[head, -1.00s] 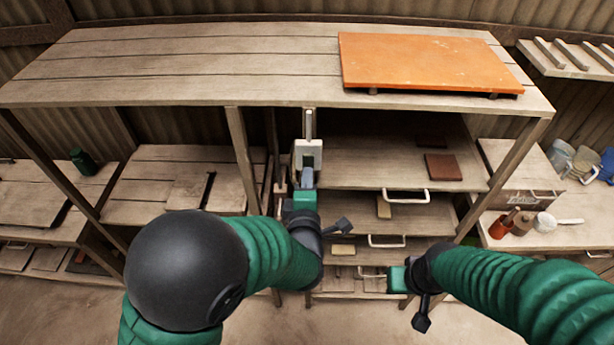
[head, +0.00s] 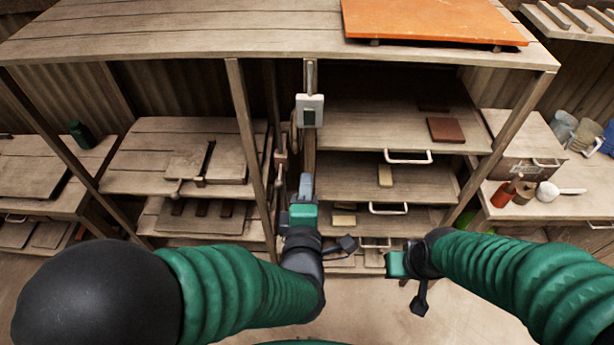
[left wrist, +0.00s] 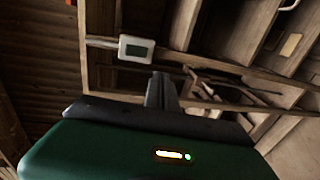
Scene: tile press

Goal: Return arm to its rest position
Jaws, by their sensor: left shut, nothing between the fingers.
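My left gripper (head: 306,187) is shut and empty. A gap separates the fingers from this box. In the left wrist view the shut fingers (left wrist: 161,90) stand below the same white box (left wrist: 136,49). My right gripper (head: 396,264) is at the lower right in front of the lower shelves. Its fingers are too unclear to tell open from shut.
An orange slab (head: 432,22) lies on the bench top (head: 200,38). Shelves with white handles (head: 408,158) hold a brown tile (head: 446,130) on the right. A side table at right bears a red cup (head: 499,196) and a white cup (head: 546,191). Floor in front is clear.

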